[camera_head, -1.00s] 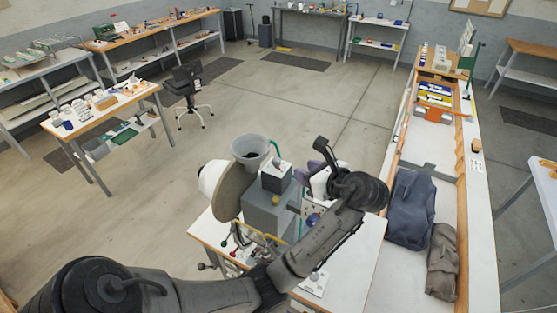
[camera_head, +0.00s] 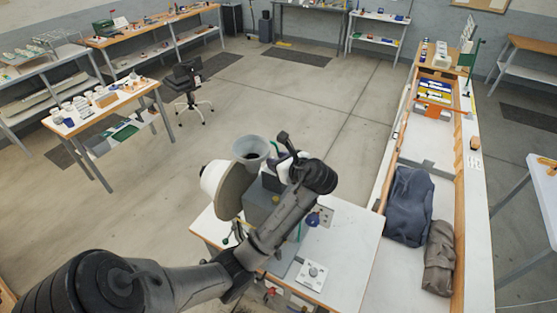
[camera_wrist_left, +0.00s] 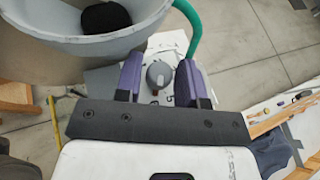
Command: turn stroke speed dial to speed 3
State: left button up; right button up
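The grey round dial knob (camera_wrist_left: 158,73) sits on a white panel with dark printed digits in the left wrist view. My left gripper (camera_wrist_left: 159,70) is open, with one purple finger on each side of the knob. A small gap shows between the knob and each finger, so I see no grip on it. In the head view my left gripper (camera_head: 272,168) is over the top of the press (camera_head: 258,215), next to the hopper (camera_head: 250,150). My own arm hides the dial and most of the fingers there. My right gripper is not in view.
The hopper wall (camera_wrist_left: 150,25) is close to the left finger, and a green tube (camera_wrist_left: 190,22) is near the right one. A blue knob (camera_head: 313,219) and a white plate with a knob (camera_head: 312,272) are on the press table (camera_head: 350,250), whose right side is clear.

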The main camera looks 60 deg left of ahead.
pick_arm(q)
jog(key=shift+c, duration=0.3)
jog(key=c, duration=0.5)
jog(key=shift+c, duration=0.2)
jog(key=n+g, duration=0.1)
jog(key=n+g+h, duration=0.1)
jog(key=n+g, duration=0.1)
jog(key=n+g+h, duration=0.1)
jog(key=g, duration=0.1)
jog(key=shift+w+n, duration=0.25)
jog(key=shift+n, duration=0.15)
jog(key=n+g+h, duration=0.3)
jog(key=n+h, duration=0.1)
jog(key=shift+w+a+n+g, duration=0.1)
jog(key=shift+w+n+g, duration=0.05)
jog(key=shift+n+g, duration=0.2)
jog(key=n+g+h, duration=0.1)
jog(key=n+h, duration=0.1)
jog(key=n+g+h, duration=0.1)
jog(key=n+h, duration=0.2)
jog(key=shift+a+r, duration=0.15)
jog(key=shift+a, duration=0.05)
jog(key=shift+a+n+h, duration=0.1)
jog(key=shift+n+h, duration=1.05)
jog(key=shift+h, duration=0.45)
jog(key=shift+n+h, duration=0.3)
